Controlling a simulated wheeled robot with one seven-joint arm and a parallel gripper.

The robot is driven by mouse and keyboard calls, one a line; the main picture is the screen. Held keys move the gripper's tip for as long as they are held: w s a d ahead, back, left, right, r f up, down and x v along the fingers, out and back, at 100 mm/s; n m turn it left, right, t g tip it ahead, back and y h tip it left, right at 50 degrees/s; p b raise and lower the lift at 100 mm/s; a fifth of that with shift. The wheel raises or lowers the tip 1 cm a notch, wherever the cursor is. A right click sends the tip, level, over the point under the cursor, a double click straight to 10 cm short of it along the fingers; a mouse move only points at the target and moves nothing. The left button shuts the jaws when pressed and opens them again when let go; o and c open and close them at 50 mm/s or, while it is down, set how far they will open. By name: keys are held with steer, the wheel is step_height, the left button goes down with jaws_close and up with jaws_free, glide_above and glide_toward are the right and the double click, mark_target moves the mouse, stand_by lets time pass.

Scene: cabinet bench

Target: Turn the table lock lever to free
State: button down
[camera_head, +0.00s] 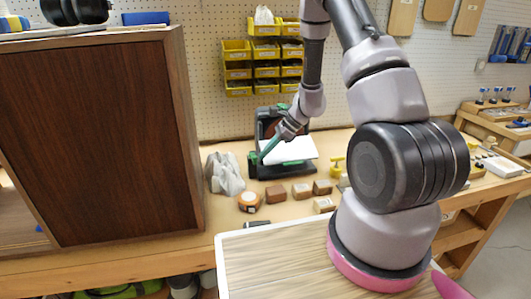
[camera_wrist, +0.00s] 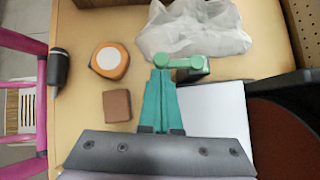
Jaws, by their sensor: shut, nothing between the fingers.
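The bench machine (camera_head: 270,127), black with a dark disc and green parts, stands at the back of the bench. Its pale table (camera_head: 290,151) also shows in the wrist view (camera_wrist: 215,110). The green lever (camera_wrist: 184,62), a short bar with rounded ends, lies crosswise in the wrist view beside a dark block at the table's corner. My gripper (camera_wrist: 160,72) has its teal fingers shut together and empty. The fingertips are at the lever's left end; whether they touch it I cannot tell. In the head view my gripper (camera_head: 263,154) reaches down to the machine's left side.
A crumpled grey-white bag (camera_head: 224,173) lies left of the machine. An orange-rimmed round tape (camera_head: 249,202) and several brown blocks (camera_head: 302,190) lie in front. A large brown cabinet (camera_head: 100,140) stands at the left. Yellow bins (camera_head: 238,70) hang behind.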

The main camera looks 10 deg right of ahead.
mark_target(253, 157)
steer(key=shift+s+a+m+t, duration=0.25)
steer(key=shift+a+m+t, duration=0.15)
steer(key=shift+m, duration=0.3)
steer(key=shift+s+a+m+t+h, duration=0.2)
steer(key=shift+a+m+t+h, duration=0.1)
steer(key=shift+a+m+t, duration=0.4)
steer(key=a, duration=0.3)
steer(key=shift+a, duration=0.3)
steer(key=shift+w+d, duration=0.15)
steer(key=shift+w+d, duration=0.35)
steer(key=shift+d, duration=0.2)
